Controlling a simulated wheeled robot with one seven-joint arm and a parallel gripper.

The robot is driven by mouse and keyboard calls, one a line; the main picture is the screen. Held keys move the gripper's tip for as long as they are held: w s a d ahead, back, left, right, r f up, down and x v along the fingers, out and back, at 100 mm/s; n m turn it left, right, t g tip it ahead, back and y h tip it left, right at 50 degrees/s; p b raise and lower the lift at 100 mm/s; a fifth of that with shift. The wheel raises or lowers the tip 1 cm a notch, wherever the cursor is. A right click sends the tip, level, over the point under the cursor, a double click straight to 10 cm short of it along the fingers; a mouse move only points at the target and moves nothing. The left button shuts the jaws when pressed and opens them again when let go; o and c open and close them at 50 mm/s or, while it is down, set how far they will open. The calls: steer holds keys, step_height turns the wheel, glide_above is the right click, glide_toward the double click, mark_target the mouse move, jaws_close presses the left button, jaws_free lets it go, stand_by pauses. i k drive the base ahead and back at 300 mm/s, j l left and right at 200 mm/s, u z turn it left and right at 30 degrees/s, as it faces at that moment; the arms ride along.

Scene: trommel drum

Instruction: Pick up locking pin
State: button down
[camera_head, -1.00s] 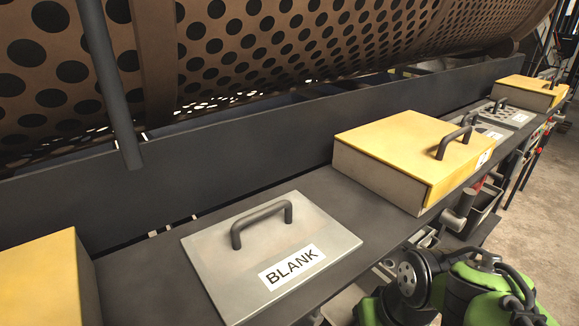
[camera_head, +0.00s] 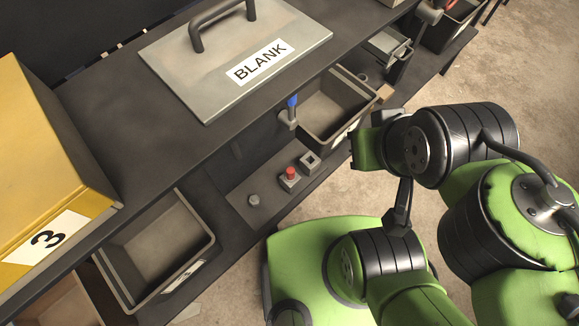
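A small upright piece with a blue top (camera_head: 292,101) stands in a grey holder below the front edge of the dark counter, just left of an open bin. It may be the locking pin, but it is too small to be sure. My arm (camera_head: 450,145) is folded at the right, apart from the blue-topped piece. Its green and black end part (camera_head: 368,148) points left, over the floor near that bin. My gripper's fingers cannot be made out clearly, and nothing is seen held.
A metal lid marked BLANK (camera_head: 200,70) and a yellow box marked 3 (camera_head: 40,150) sit on the counter (camera_head: 120,130). Below are open bins (camera_head: 345,130) (camera_head: 208,245) and a red button (camera_head: 291,173). Open floor (camera_head: 500,60) lies at the right.

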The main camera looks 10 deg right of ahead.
mark_target(291, 176)
steer(key=k+j+u, duration=0.25)
steer(key=j+u, duration=0.5)
steer(key=i+j+u, duration=0.1)
steer(key=j+u, duration=0.2)
steer(key=j, duration=0.1)
